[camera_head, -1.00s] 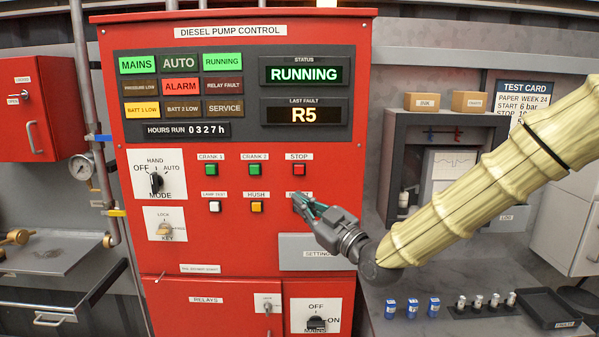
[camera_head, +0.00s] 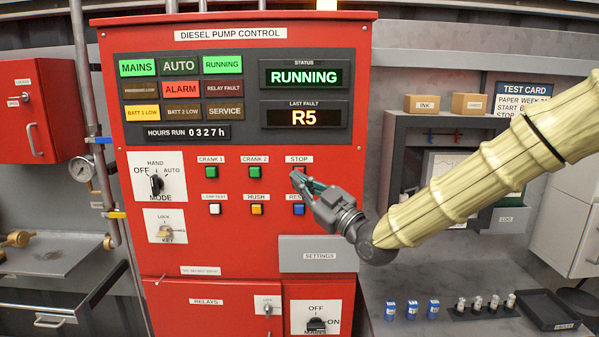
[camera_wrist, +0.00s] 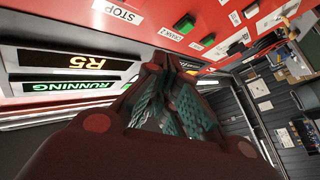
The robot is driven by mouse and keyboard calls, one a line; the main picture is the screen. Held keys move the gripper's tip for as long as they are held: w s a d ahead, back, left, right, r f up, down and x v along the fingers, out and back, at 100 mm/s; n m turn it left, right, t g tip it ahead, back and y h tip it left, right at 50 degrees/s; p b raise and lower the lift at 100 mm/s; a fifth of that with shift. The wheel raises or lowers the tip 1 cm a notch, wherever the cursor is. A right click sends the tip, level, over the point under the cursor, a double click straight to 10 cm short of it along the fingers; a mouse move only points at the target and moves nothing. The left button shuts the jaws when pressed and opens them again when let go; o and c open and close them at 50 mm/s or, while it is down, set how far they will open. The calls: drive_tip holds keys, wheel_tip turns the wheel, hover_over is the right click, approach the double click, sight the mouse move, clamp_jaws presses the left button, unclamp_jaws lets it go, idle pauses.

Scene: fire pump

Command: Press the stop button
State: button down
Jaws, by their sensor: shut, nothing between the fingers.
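The red stop button (camera_head: 300,168) is on the red diesel pump control panel, just below its white STOP label (camera_head: 298,159). My fingertips cover most of it in the head view. My gripper (camera_head: 297,178) is shut and empty, reaching in from the right with its tips at the button's lower edge. I cannot tell whether they touch it. In the wrist view the shut fingers (camera_wrist: 170,95) point toward the panel, and the STOP label (camera_wrist: 123,11) shows at the top. The button itself is not clearly visible there. The status display (camera_head: 304,75) reads RUNNING.
The green crank 2 button (camera_head: 255,171) is to the left. The yellow hush button (camera_head: 256,208) and blue reset button (camera_head: 298,208) are below. The settings plate (camera_head: 318,254) is lower. A grey bench with small bottles (camera_head: 478,302) lies to the right.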

drive_tip(key=w, duration=0.6)
drive_tip(key=shift+w+b, duration=0.4)
drive_tip(key=shift+w, duration=0.6)
idle(2.6)
drive_tip(key=shift+s, duration=0.15)
drive_tip(key=shift+s+b, duration=0.5)
drive_tip(key=shift+s, duration=0.25)
drive_tip(key=s+b, duration=0.1)
drive_tip(key=s, duration=0.4)
drive_tip(key=shift+b, duration=0.4)
idle(0.6)
